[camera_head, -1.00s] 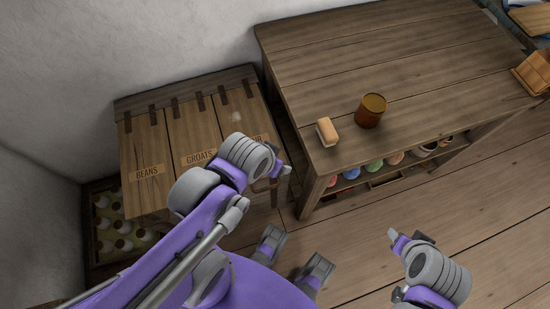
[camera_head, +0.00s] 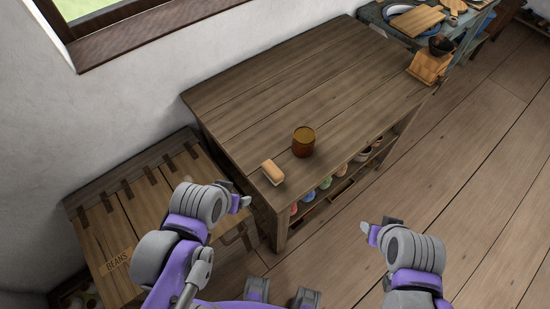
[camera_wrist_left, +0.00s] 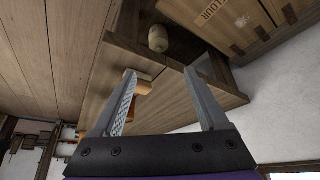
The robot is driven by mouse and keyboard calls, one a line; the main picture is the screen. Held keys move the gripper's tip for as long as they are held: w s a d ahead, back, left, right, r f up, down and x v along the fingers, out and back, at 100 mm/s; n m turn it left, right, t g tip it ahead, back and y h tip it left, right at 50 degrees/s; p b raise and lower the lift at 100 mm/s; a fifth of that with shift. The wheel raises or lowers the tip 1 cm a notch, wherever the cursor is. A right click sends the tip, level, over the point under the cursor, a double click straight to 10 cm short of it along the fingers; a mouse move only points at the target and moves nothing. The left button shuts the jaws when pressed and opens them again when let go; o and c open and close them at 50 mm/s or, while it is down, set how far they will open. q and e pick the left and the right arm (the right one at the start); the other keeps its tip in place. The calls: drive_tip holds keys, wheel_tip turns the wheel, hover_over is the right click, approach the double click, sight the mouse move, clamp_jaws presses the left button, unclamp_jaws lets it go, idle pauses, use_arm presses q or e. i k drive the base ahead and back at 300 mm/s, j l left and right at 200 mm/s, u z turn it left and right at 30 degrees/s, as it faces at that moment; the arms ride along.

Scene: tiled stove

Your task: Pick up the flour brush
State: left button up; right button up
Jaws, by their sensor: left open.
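The flour brush looks to be the small tan block with a pale lower edge (camera_head: 272,172), lying near the front left corner of the wooden table (camera_head: 250,105). My left gripper (camera_head: 243,203) is in front of that corner, below and left of the brush in the head view, apart from it. In the left wrist view the left gripper (camera_wrist_left: 159,71) is open with nothing between its fingers. An orange-tan block, probably the brush (camera_wrist_left: 143,86), shows partly hidden behind the left finger. My right gripper (camera_head: 368,232) is over the floor, right of the table; its finger gap is not clear.
An amber jar (camera_head: 303,141) stands right behind the brush. Several coloured items sit on the shelf under the tabletop. A wooden chest (camera_head: 130,215) labelled BEANS stands left of the table. A wooden box (camera_head: 430,65) is at the far right corner. The floor on the right is clear.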

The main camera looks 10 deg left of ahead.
sight(270, 171)
drive_tip(key=i+l, duration=0.1)
drive_tip(key=l, duration=0.2)
drive_tip(key=i+l, duration=0.1)
drive_tip(key=l, duration=0.25)
drive_tip(key=i+l, duration=0.1)
drive_tip(key=l, duration=0.2)
drive_tip(key=i+l+u, duration=0.1)
drive_tip(key=l, duration=0.25)
drive_tip(key=i+l+u, duration=0.1)
drive_tip(key=l, duration=0.2)
drive_tip(key=i+l+u, duration=0.1)
drive_tip(key=l, duration=0.25)
drive_tip(key=u, duration=1)
